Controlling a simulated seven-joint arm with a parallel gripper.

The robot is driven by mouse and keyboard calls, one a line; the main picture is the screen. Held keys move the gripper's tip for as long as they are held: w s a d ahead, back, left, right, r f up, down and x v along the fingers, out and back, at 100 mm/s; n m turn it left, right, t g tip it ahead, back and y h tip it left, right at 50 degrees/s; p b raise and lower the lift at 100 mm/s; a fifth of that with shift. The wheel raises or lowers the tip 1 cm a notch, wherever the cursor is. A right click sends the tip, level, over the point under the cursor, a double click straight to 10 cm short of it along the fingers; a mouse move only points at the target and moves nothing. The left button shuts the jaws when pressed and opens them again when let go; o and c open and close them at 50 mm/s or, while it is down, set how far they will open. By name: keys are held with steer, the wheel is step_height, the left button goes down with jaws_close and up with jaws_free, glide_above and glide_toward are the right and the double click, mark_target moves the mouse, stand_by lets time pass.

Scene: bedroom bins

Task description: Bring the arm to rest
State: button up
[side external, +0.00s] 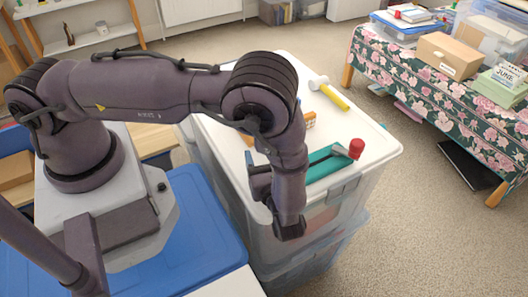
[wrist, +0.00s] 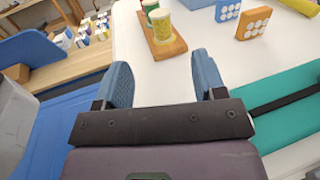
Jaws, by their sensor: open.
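My gripper (wrist: 164,80) shows in the wrist view with its two blue fingers wide apart and nothing between them. It is over the near left part of the white lid (wrist: 180,85) of a stacked clear bin. In the side external view my arm bends down at the bin's near edge, and the arm mostly hides the fingers.
On the lid are a hammer with a yellow handle (side external: 333,97), an orange block (wrist: 254,23), a blue block (wrist: 228,9), a wooden board (wrist: 163,38) with small cups, a teal tray (side external: 322,166) and a red cylinder (side external: 356,148). A flowered bench (side external: 440,95) stands at right.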

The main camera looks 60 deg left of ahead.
steer(key=r+n+g, duration=0.1)
steer(key=a+r+n+g, duration=0.1)
steer(key=n+g, duration=0.1)
steer(key=a+r+n+g+h, duration=0.1)
steer(key=r, duration=0.1)
steer(key=shift+s+n+g, duration=0.3)
steer(key=shift+s+n, duration=0.1)
steer(key=s+r+n+t+h, duration=0.2)
steer(key=s+r+n+h, duration=0.2)
steer(key=r, duration=0.5)
steer(key=s+a+r+n+t+h, duration=0.1)
steer(key=s+r+n+h, duration=0.2)
steer(key=r+n+h, duration=0.3)
steer(key=s+a+r+n+t+h, duration=0.1)
steer(key=s+r+n+h, duration=0.3)
steer(key=r, duration=0.9)
steer(key=shift+s+n+t+h, duration=0.3)
steer(key=shift+n+t+h, duration=0.5)
steer(key=shift+n+h, duration=0.35)
